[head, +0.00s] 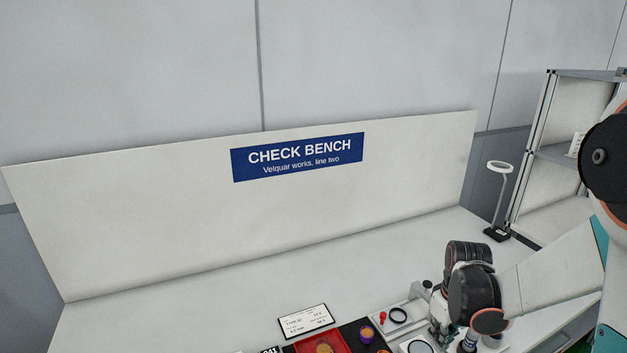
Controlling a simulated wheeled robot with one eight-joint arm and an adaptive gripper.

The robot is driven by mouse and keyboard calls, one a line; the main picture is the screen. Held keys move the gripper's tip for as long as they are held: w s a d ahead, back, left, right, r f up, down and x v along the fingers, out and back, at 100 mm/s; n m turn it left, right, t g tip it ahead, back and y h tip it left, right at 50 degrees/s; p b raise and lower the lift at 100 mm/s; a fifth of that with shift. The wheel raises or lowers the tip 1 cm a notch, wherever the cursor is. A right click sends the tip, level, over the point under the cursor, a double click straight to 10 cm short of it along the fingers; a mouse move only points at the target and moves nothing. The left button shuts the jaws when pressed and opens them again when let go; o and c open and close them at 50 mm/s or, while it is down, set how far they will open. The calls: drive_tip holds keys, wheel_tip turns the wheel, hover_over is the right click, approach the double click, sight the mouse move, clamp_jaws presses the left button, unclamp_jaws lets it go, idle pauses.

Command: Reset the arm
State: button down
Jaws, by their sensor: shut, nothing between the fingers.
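My arm (555,270) reaches in from the right edge over the right end of the bench. Its dark wrist joint (470,285) hangs above the front right of the worktop, and the link below it runs down to the bottom edge of the picture. I cannot make out my gripper's fingers; that end of the arm is cut off or hidden behind the wrist.
The white bench (210,305) has a wide clear stretch on the left. A lamp (499,195) and shelf rack (541,115) stand right.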

drive_tip(key=s+a+r+m+t+b, duration=0.3)
drive_tip(key=s+a+r+t+b, duration=0.2)
drive_tip(key=s+a+r, duration=0.8)
drive_tip(key=shift+s+m+t, duration=0.3)
drive_tip(key=shift+m+t, duration=0.1)
drive_tip(key=shift+t, duration=0.3)
idle(0.3)
